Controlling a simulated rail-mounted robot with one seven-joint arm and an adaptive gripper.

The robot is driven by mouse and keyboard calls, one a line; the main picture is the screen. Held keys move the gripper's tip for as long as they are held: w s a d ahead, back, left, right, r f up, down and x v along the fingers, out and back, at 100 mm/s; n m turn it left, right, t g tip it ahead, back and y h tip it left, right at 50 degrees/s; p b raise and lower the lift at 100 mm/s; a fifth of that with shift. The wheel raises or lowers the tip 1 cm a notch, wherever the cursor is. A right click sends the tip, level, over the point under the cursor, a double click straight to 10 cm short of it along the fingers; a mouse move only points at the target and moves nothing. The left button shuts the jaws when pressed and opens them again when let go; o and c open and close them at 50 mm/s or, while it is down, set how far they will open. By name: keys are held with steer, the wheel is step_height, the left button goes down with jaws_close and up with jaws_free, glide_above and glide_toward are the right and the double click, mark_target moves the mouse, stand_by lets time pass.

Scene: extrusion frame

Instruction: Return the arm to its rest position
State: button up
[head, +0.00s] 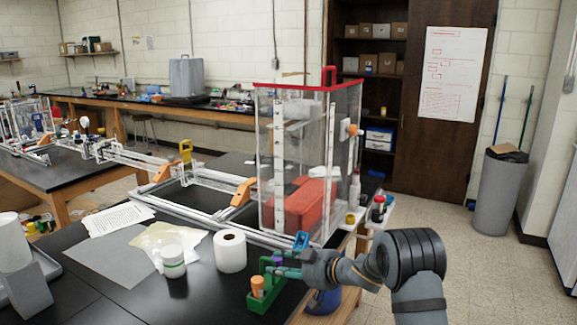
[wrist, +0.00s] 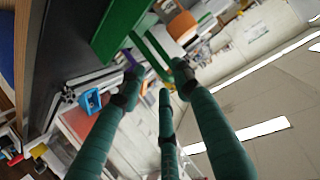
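My arm reaches in from the lower right of the head view. My gripper (head: 283,266) is at the near edge of the black bench, beside a small green rack (head: 262,297) with an orange-capped item (head: 257,284) in it. In the wrist view, the teal fingers of my gripper (wrist: 155,85) stand apart with nothing seen held between them. The green rack (wrist: 120,28) is close beyond the fingertips there. Whether a finger touches the rack is not clear.
A clear tank with a red rim (head: 305,86) stands behind my gripper. A paper roll (head: 230,250) and a white jar (head: 173,260) are to the left. A blue item (head: 300,240) is just above the gripper. Open floor (head: 490,260) lies to the right.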

mark_target(274, 262)
steer(key=x, duration=0.3)
steer(key=shift+w+a+r, duration=0.1)
steer(key=shift+r, duration=0.25)
steer(key=s+d+r, duration=0.8)
steer(key=d+r, duration=0.1)
steer(key=r, duration=0.1)
steer(key=s+d+f+p, duration=0.2)
steer(key=s+d+f, duration=0.2)
steer(key=d+f, duration=0.45)
steer(key=s+d+f+p, duration=0.3)
steer(key=s+d+f, duration=0.1)
steer(key=d+f, duration=0.45)
steer(key=s+d+f+p, duration=0.1)
steer(key=s+d+f, duration=0.1)
steer(key=s, duration=0.5)
steer(key=s+a+p, duration=0.2)
steer(key=s+a, duration=0.1)
steer(key=s, duration=0.4)
steer(key=s+a+r+p, duration=0.1)
steer(key=s+a+p, duration=0.1)
steer(key=s, duration=0.6)
steer(key=shift+a+r+n+g+y, duration=0.3)
steer(key=shift+a+n+g+y, duration=0.1)
steer(key=shift+a, duration=0.5)
